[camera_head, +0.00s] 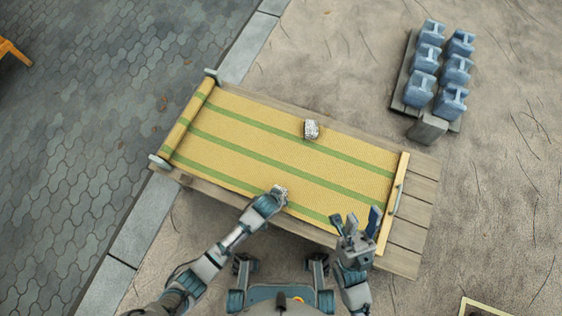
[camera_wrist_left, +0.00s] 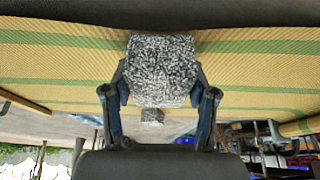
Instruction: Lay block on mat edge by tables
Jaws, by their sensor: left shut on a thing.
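A yellow mat with green stripes (camera_head: 248,131) lies along a wooden table. A speckled grey block (camera_head: 311,129) rests on the mat near its far long edge. My left gripper (camera_head: 276,195) is at the mat's near edge, shut on a second speckled block (camera_head: 281,190). In the left wrist view this held block (camera_wrist_left: 162,70) sits between the two fingers, with the mat (camera_wrist_left: 60,65) behind it. Whether it touches the mat is hard to tell. My right gripper (camera_head: 356,217) is open and empty over the mat's near right corner.
A wooden bar (camera_head: 392,205) lies across the mat's right end, and a roller (camera_head: 187,120) is at its left end. Bare table planks (camera_head: 412,215) show at the right. Several blue-grey objects (camera_head: 424,86) stand on a pallet at the upper right. Grey paving lies left.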

